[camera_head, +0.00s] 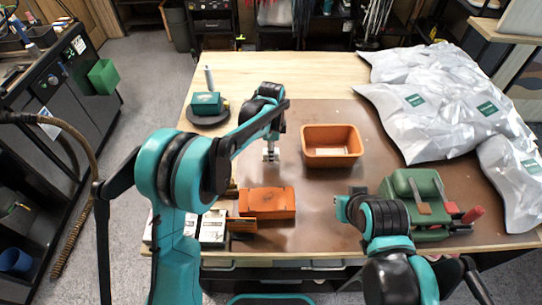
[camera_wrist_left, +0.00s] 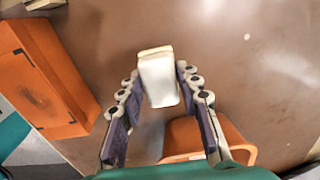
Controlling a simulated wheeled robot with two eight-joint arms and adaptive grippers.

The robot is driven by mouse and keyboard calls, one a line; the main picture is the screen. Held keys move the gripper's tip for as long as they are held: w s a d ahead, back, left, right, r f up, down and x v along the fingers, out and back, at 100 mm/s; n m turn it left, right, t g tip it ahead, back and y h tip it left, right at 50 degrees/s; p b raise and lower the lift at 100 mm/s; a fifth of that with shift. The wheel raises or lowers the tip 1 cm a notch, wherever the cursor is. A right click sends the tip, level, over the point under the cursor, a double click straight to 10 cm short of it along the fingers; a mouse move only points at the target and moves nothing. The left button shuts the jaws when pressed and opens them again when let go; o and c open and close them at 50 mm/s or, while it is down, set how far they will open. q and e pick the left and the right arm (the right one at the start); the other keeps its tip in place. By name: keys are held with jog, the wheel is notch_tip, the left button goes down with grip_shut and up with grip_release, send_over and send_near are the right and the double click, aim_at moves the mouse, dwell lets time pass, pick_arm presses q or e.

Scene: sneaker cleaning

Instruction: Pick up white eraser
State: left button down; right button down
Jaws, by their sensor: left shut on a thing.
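The white eraser (camera_wrist_left: 160,82) is a small pale block. In the left wrist view it sits between the fingertips of my left gripper (camera_wrist_left: 158,76), which is shut on it. In the head view my left gripper (camera_head: 270,152) points down over the brown mat, left of the orange bin (camera_head: 332,158). The eraser is too small there to make out clearly, and I cannot tell its height above the mat. My right arm shows at the lower right of the head view, but its gripper fingers are hidden.
An orange box (camera_head: 267,203) lies near the table's front edge, with white boxes (camera_head: 213,228) beside it. A green machine (camera_head: 415,192) stands at right, and silver bags (camera_head: 430,110) cover the back right. A round-based stand (camera_head: 207,104) is at back left. The mat's middle is clear.

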pick_arm(q)
jog(key=s+d+r+p, duration=0.2)
jog(key=s+d+r, duration=0.3)
jog(key=d, duration=0.5)
notch_tip(320, 180, up, 2)
jog(key=shift+d+r, duration=0.1)
jog(key=shift+d, duration=0.15)
jog(key=shift+s, duration=0.1)
jog(key=c, duration=1.9)
grip_release()
jog(key=shift+c, duration=0.8)
